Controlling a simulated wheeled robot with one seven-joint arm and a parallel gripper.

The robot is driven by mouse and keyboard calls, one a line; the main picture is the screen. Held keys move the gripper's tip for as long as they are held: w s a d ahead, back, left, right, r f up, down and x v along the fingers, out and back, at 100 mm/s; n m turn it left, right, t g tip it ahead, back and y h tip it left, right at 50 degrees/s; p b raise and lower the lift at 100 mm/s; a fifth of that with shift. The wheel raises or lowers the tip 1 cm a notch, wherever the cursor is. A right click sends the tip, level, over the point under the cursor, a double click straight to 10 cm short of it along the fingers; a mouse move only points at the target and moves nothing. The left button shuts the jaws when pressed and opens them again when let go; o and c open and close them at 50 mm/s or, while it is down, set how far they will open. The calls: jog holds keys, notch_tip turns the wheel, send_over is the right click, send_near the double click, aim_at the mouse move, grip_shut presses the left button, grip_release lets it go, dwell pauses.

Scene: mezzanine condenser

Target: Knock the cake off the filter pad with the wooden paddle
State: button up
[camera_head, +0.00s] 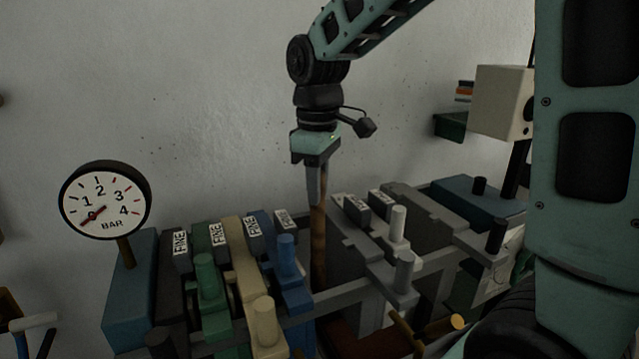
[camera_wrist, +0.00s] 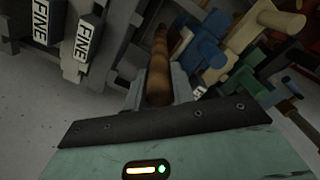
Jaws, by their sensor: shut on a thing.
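My gripper (camera_head: 317,192) points straight down over the filter press and is shut on the wooden paddle (camera_head: 318,245). The paddle hangs upright, its lower part down in the gap between the blue plate on the left and the grey plates on the right. In the wrist view the gripper (camera_wrist: 160,90) holds the brown paddle (camera_wrist: 159,55) between its two fingers. The paddle's lower end is hidden among the plates. I cannot make out the cake or the filter pad in either view.
Plates labelled FINE (camera_head: 220,250) in grey, green, cream and blue stand left of the gap, with grey plates (camera_head: 358,240) to its right. Their handles stick out toward me. A pressure gauge (camera_head: 105,200) stands at left. A reddish-brown surface (camera_head: 350,338) shows below. The wall is close behind.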

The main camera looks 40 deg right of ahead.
jog(key=shift+w+a, duration=0.25)
jog(key=shift+a, duration=1)
jog(key=d, duration=0.2)
jog(key=d+p, duration=0.1)
jog(key=shift+s, duration=0.25)
jog(key=shift+a, duration=0.1)
jog(key=a, duration=0.2)
jog(key=shift+w+a+p, duration=0.25)
jog(key=shift+a+p, duration=0.05)
jog(key=shift+a, duration=0.05)
